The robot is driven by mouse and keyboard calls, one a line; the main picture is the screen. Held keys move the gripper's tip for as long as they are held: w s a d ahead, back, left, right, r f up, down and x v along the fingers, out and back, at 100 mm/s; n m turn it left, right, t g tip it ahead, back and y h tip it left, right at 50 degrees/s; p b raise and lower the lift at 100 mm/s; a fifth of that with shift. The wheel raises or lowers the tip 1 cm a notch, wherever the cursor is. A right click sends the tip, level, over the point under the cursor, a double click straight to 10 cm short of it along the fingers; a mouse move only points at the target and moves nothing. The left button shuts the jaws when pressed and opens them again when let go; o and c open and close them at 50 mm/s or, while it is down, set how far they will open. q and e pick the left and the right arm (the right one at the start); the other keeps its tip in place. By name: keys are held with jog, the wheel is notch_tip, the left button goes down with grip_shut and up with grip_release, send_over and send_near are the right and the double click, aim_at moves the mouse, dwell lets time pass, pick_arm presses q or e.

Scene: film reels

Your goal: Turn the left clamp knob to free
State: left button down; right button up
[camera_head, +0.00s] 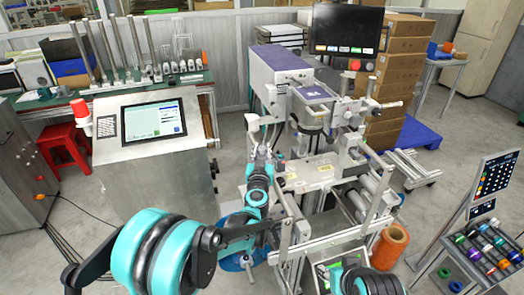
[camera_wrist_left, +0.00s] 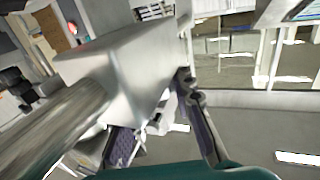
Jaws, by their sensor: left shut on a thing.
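A grey web machine (camera_head: 315,175) with rollers and guide bars stands right of centre in the head view. My left gripper (camera_head: 264,146) reaches up to the machine's left side and points away from me. In the left wrist view, the left gripper's (camera_wrist_left: 160,112) fingers straddle something beneath a bright metal block (camera_wrist_left: 125,70). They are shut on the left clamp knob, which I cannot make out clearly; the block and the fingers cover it. A thick metal roller (camera_wrist_left: 55,125) runs beside the block. My right gripper is not in view; only part of that arm shows at the bottom.
A steel cabinet with a touchscreen (camera_head: 155,122) stands left of my left arm. A monitor (camera_head: 347,33) is above the machine. Guide bars crowd the left forearm.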

pick_arm(q)
jog(key=shift+n+y, duration=0.9)
jog(key=shift+y, duration=0.5)
jog(key=c, duration=1.3)
grip_release()
jog(key=shift+o, duration=0.2)
jog(key=shift+s, duration=0.1)
jog(key=s+d, duration=0.1)
jog(key=s, duration=1)
jog(key=shift+s+d, duration=0.25)
jog(key=shift+s, duration=0.1)
